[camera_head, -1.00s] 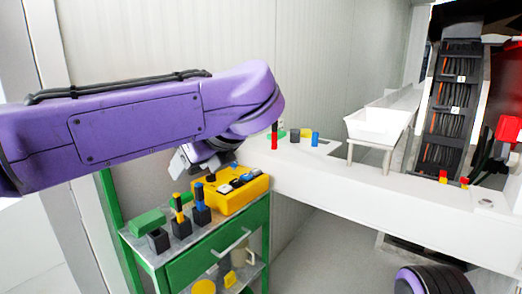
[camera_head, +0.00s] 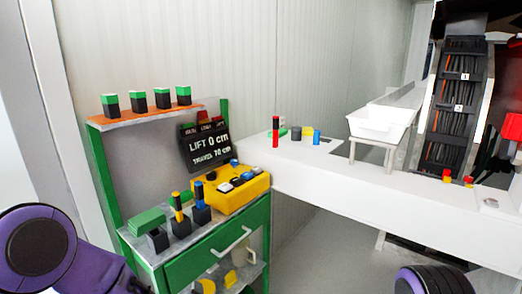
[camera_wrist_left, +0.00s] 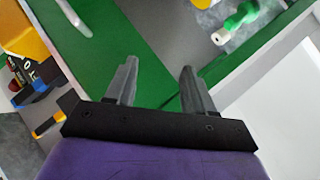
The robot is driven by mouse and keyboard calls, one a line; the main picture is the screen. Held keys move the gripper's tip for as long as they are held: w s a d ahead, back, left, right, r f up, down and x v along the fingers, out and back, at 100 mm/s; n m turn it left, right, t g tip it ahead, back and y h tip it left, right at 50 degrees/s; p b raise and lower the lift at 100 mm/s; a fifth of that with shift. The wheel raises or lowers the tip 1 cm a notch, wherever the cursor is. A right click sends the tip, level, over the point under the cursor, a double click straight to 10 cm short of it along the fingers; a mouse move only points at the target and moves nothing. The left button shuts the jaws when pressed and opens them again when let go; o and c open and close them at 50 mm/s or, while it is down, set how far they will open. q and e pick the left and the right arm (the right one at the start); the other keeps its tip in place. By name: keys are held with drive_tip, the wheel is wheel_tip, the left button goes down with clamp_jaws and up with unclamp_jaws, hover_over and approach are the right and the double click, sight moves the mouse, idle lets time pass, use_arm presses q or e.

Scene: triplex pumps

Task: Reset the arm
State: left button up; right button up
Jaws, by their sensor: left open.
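My left arm (camera_head: 40,250) is purple and sits low at the left edge in the head view. Its gripper is not visible there. In the left wrist view my left gripper (camera_wrist_left: 159,72) is open, with its two grey fingers apart and nothing between them. Behind the fingers is a green surface of the cart. A purple part of my right arm (camera_head: 435,280) shows at the bottom right in the head view. The right gripper is out of view.
A white bench (camera_head: 385,205) carries a white tray (camera_head: 380,122). The floor between cart and bench is clear.

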use_arm(q)
drive_tip(key=s+a+f+m+g, duration=0.2)
drive_tip(key=s+f, duration=0.5)
drive_tip(key=s, duration=0.4)
drive_tip(key=s+a+f+m+g, duration=0.2)
drive_tip(key=s+a+f+g, duration=0.2)
drive_tip(key=s, duration=0.6)
drive_tip(key=s+a+f+m+g, duration=0.2)
drive_tip(key=s+a+f, duration=0.4)
drive_tip(key=s+f, duration=0.3)
drive_tip(key=s+g, duration=0.1)
drive_tip(key=s, duration=0.1)
drive_tip(key=shift+s+f+m, duration=0.35)
drive_tip(key=shift+f+m, duration=0.05)
